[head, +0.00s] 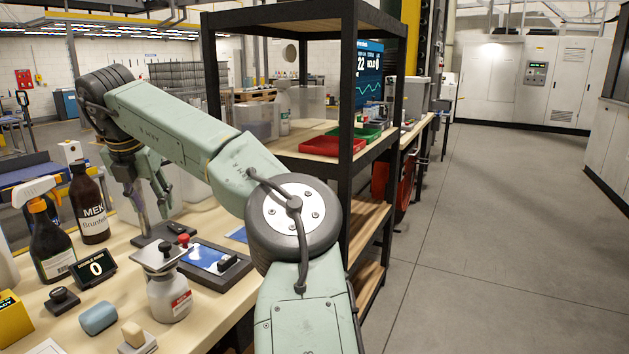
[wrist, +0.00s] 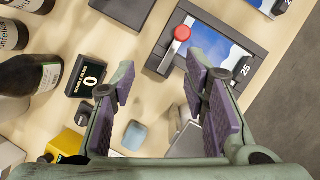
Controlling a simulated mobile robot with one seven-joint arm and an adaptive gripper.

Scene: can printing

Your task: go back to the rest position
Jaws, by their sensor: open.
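My gripper (head: 152,192) hangs above the left part of the workbench (head: 130,242) in the head view, pointing down. In the wrist view my gripper (wrist: 162,82) has its purple-padded fingers spread apart, with nothing between them but the bench surface below. My green arm reaches out over the bench from the lower middle of the head view.
Around it stand a MEK bottle (head: 92,212), a spray bottle (head: 50,242), a counter display (head: 96,267) reading 0, a white dispenser bottle (head: 168,298) and a blue block (head: 98,318). A red-knobbed fixture (wrist: 182,33) lies ahead. A black shelf (head: 345,130) stands right; floor beyond is clear.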

